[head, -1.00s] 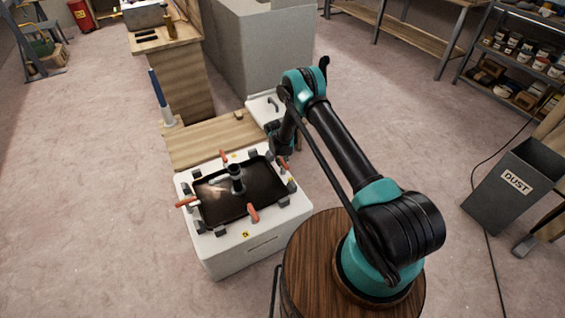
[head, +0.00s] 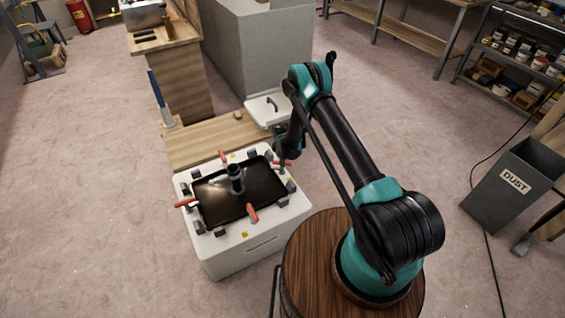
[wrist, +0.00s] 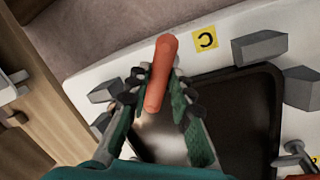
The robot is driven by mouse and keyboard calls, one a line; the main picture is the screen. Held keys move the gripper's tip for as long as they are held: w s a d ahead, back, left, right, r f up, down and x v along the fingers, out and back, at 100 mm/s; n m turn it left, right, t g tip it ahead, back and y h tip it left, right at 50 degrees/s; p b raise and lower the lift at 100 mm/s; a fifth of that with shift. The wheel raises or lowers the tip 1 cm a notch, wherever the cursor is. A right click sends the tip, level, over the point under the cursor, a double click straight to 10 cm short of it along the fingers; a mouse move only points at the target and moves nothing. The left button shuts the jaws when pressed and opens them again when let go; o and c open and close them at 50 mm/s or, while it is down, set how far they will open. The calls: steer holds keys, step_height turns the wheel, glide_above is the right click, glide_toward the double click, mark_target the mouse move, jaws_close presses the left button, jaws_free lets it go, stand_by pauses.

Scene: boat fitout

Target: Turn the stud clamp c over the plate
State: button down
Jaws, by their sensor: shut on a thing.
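The dark plate (head: 215,205) lies on top of a white box, with several grey blocks around its edge. Stud clamp c has a red handle (wrist: 158,80); it also shows in the head view (head: 284,163) at the plate's back right corner. The yellow label "C" (wrist: 206,39) is beside it on the white top. My gripper (wrist: 165,88) is shut on this handle, a finger on each side; it also shows in the head view (head: 279,153). The handle's near end reaches the plate's edge area; the clamp's stud is hidden.
Other red-handled clamps stand at the left (head: 187,202), back (head: 223,156) and front (head: 252,213) of the plate. A wooden board (head: 205,143) and a white tray-like panel (head: 268,108) are behind the box.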

steer(key=n, duration=0.4)
steer(key=n+y, duration=0.1)
steer(key=n, duration=0.1)
steer(key=shift+w+d+n, duration=0.15)
steer(key=shift+w+n, duration=0.1)
steer(key=shift+n, duration=0.15)
stand_by(0.4)
steer(key=c, duration=1.4)
jaws_free()
steer(key=shift+o, duration=0.2)
steer(key=v, duration=1.2)
steer(key=shift+w+d, duration=0.15)
